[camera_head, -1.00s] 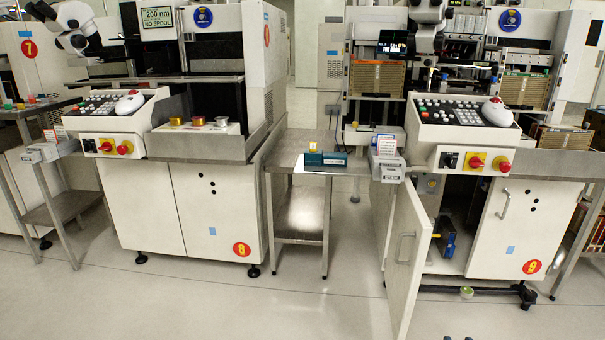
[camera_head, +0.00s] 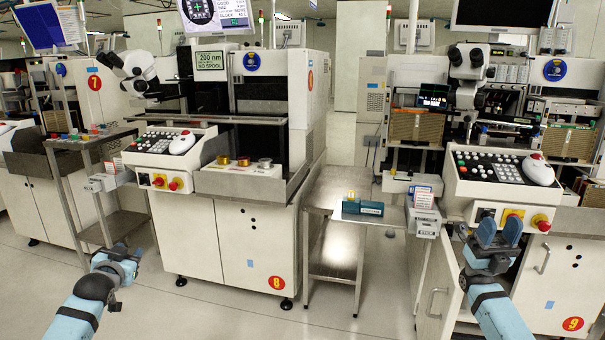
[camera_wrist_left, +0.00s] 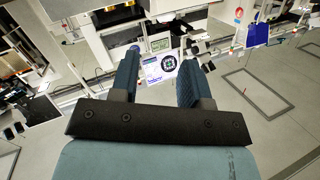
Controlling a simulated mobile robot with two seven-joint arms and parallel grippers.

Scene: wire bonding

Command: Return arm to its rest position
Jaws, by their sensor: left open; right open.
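My left gripper (camera_head: 122,254) is at the lower left of the head view, in front of the machine marked 8 and over the floor. The left wrist view shows its two blue fingers (camera_wrist_left: 160,82) apart, with nothing between them. My right gripper (camera_head: 499,232) is at the lower right, in front of the machine marked 9. Its blue fingers stand upright and apart, and it holds nothing. Both forearms reach up from the bottom of the head view.
Machine 8 (camera_head: 215,235) stands left of centre and machine 9 (camera_head: 560,290) at the right. Machine 9's cabinet door (camera_head: 437,290) hangs open near my right arm. A steel table (camera_head: 335,195) with a teal box (camera_head: 363,207) stands between them. The floor in the lower middle is clear.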

